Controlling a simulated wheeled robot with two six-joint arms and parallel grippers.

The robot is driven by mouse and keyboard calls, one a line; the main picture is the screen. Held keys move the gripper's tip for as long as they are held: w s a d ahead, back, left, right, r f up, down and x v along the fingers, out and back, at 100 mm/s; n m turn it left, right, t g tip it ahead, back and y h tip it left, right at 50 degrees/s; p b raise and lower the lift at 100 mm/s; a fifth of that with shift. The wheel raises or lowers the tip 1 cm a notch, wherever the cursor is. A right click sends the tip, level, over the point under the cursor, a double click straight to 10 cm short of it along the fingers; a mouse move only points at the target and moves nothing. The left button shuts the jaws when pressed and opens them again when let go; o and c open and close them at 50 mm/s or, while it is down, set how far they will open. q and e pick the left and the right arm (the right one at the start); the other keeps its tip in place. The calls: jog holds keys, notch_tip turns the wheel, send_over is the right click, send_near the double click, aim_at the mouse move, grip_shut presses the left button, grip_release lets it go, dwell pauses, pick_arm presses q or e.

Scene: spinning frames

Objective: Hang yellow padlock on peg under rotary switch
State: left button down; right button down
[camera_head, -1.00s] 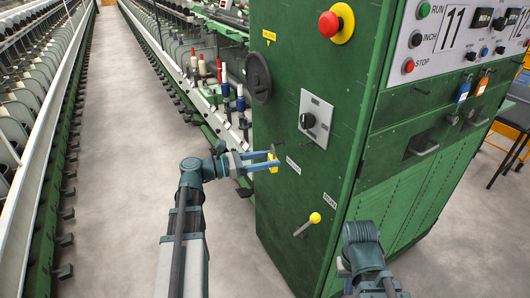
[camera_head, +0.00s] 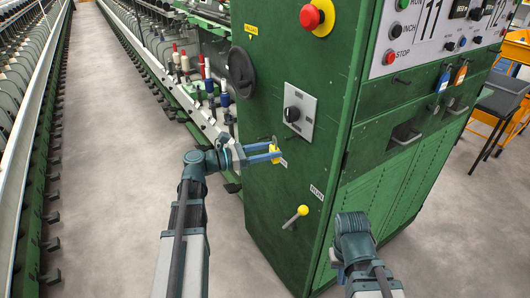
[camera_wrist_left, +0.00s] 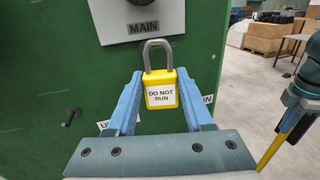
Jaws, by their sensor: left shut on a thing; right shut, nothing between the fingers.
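The yellow padlock (camera_wrist_left: 161,94) has a grey shackle pointing up and a white "DO NOT RUN" label. My left gripper (camera_head: 275,155) is shut on its body and holds it upright before the green cabinet, below and left of the rotary switch (camera_head: 299,110) in the head view. In the left wrist view, the switch's "MAIN" plate (camera_wrist_left: 145,18) is above the shackle. A dark peg (camera_wrist_left: 71,116) sticks out of the panel left of the padlock, apart from it. My right gripper (camera_head: 341,272) is shut and empty, low in front of the cabinet.
A yellow-knobbed lever (camera_head: 302,211) sticks out below the switch. A black handwheel (camera_head: 241,72) and a red emergency button (camera_head: 311,17) are higher on the cabinet (camera_head: 275,200). Bobbins stand behind at the left. The aisle floor (camera_head: 110,150) is clear.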

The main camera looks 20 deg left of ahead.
aim_at(297, 145)
pick_arm(q)
jog(key=shift+w+d+f+b, duration=0.25)
jog(key=shift+w+d, duration=0.4)
jog(key=shift+w, duration=0.15)
jog(key=shift+w+d+f+b, duration=0.25)
jog(key=shift+w+d, duration=0.35)
jog(key=shift+w, duration=0.25)
jog(key=shift+w+d+f+b, duration=0.25)
jog(key=shift+w+d, duration=0.4)
jog(key=shift+w, duration=0.15)
jog(key=shift+c, duration=1)
grip_release()
jog(key=v, duration=1.3)
jog(key=shift+s+a, duration=0.25)
jog(key=shift+s, duration=0.1)
